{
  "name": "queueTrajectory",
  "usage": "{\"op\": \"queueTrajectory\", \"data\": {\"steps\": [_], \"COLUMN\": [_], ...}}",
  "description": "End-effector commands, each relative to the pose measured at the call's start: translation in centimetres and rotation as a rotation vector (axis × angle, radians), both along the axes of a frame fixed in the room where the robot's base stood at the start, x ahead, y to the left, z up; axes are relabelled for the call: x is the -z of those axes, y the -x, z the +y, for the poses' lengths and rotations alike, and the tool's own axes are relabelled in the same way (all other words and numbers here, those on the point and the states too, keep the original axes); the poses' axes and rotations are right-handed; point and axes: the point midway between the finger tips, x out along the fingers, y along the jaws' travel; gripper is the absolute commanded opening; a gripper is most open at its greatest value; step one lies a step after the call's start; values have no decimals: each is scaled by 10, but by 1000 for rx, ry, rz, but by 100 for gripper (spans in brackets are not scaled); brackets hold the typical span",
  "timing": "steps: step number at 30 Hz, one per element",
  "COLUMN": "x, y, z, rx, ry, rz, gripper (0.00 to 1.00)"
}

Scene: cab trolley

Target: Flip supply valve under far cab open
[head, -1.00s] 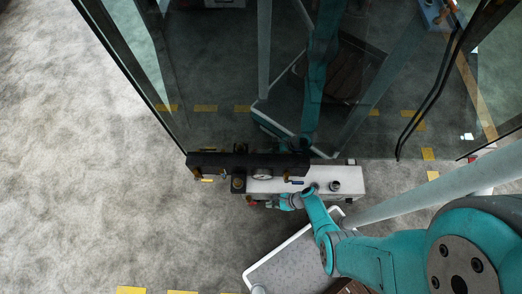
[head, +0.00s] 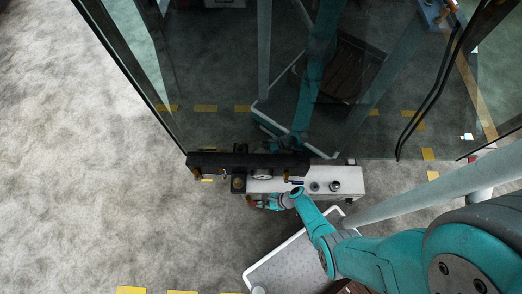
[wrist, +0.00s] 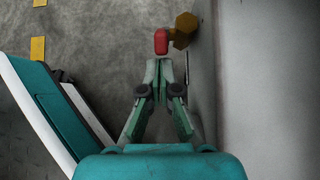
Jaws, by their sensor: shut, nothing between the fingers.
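In the wrist view, a red valve handle (wrist: 161,42) sits beside a brass hexagonal fitting (wrist: 185,30) on a pale wall. My gripper (wrist: 157,68) is shut and empty, its fingertips just short of the red handle and in line with it. Whether they touch is hard to tell. In the head view my gripper (head: 256,203) is low at the front of a white box (head: 352,182) below the dark glass cab (head: 220,128). The handle is too small to make out clearly there.
A round gauge (head: 261,174) and a black bar (head: 215,161) with brass fittings lie along the cab's lower edge. A tray with a white rim (head: 283,248) is below my arm. The grey floor (head: 90,180) at left is clear.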

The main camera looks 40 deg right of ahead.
Motion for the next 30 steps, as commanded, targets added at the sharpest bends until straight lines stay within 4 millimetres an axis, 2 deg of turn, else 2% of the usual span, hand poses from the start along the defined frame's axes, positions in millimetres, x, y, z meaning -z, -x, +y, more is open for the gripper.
{"op": "queueTrajectory", "data": {"steps": [30], "x": [-7], "y": [-5], "z": [6], "rx": [-2], "ry": [57], "rz": [38], "gripper": [0]}}
